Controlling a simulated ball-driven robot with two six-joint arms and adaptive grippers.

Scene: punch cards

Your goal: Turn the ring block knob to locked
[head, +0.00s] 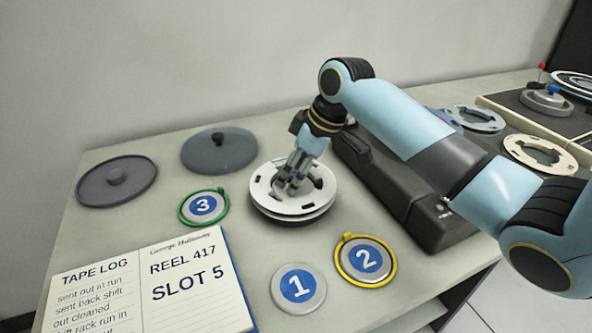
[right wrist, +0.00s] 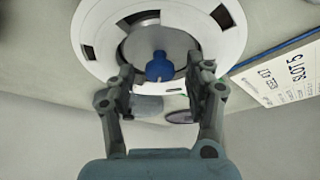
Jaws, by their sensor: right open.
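The ring block (head: 264,196) is a white disc with dark slots and a grey centre, sitting on a stack of discs in mid-table. In the right wrist view the white ring (right wrist: 228,42) surrounds a grey hub with a small blue knob (right wrist: 158,66). My right gripper (head: 288,186) reaches down over the centre of the block and hides the knob in the head view. In the right wrist view the open fingers (right wrist: 166,74) stand either side of the knob, apart from it. My left gripper is not in view.
Numbered round discs 1 (head: 299,287), 2 (head: 366,260) and 3 (head: 204,207) lie in front and left. An open log book (head: 195,290) lies at front left. Dark lids (head: 220,151) lie behind. A long dark case (head: 400,190) stands close on the right.

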